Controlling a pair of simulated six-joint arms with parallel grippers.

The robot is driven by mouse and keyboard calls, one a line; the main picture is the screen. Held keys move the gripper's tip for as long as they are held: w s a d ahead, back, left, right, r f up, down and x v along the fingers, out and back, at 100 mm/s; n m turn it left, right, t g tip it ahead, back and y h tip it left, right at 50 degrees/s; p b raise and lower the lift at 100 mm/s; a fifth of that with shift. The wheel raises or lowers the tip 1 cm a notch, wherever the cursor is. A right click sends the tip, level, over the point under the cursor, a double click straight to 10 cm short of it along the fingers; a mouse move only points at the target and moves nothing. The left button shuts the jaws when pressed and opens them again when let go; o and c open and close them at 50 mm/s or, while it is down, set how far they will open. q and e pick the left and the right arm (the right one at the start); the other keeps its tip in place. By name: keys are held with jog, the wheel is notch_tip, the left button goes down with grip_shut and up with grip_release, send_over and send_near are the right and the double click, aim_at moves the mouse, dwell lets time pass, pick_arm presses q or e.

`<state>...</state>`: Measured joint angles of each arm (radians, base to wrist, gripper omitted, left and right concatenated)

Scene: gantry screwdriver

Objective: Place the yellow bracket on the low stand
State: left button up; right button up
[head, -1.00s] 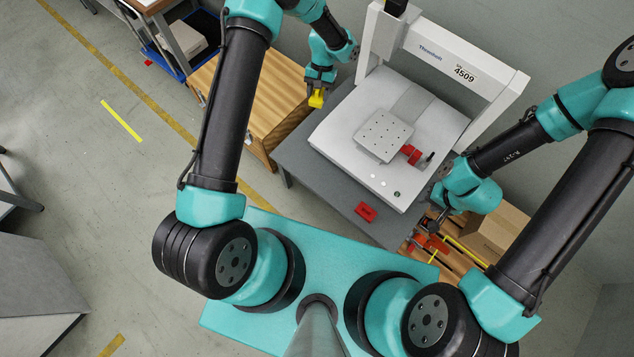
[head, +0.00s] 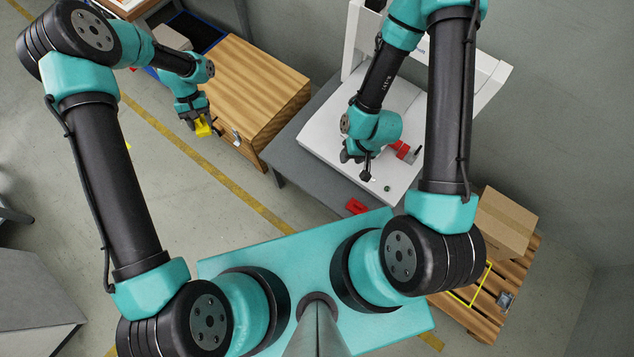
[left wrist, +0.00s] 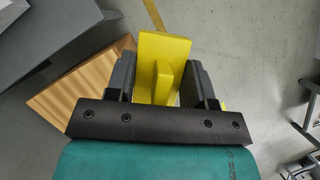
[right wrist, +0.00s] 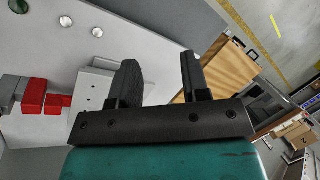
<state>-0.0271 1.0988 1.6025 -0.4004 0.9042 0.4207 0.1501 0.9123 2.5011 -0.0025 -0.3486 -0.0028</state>
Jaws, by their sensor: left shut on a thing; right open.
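The yellow bracket (head: 203,128) is in my left gripper (head: 198,120), out over the floor just left of the wooden cabinet in the head view. In the left wrist view the bracket (left wrist: 163,48) shows a flat plate and an upright rib between the fingers (left wrist: 160,85), which are shut on it. My right gripper (head: 358,156) is above the white machine bed. Its fingers (right wrist: 160,80) are open and empty in the right wrist view. I cannot tell which piece is the low stand.
The wooden cabinet (head: 255,75) stands between the bracket and the gantry machine (head: 490,75). My right arm hides much of the machine. A red clamp (head: 403,150) and a red block (head: 355,206) are near its bed. A cardboard box (head: 503,222) sits on a pallet at right.

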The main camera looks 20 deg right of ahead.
pick_arm(q)
jog(key=shift+s+a, duration=0.1)
jog(key=shift+a, duration=0.15)
jog(key=s+d+f+n, duration=0.1)
jog(key=s+d+f, duration=0.35)
jog(key=d, duration=0.25)
jog(key=s+d+f+n+h, duration=0.1)
jog(key=s+d+f, duration=0.2)
jog(key=s+d, duration=0.3)
jog(key=s+d+f+n, duration=0.1)
jog(key=s+d+f, duration=0.25)
jog(key=d, duration=0.45)
jog(key=s+d+f+n, duration=0.2)
jog(key=s+d+f, duration=0.1)
jog(key=s, duration=0.5)
jog(key=s+d+f+n+h, duration=0.1)
jog(key=s+d+f+n, duration=0.1)
jog(key=s+f, duration=0.4)
jog(key=shift+s+d+t+h, duration=0.35)
jog(key=shift+s+d, duration=0.35)
jog(key=shift+s, duration=0.4)
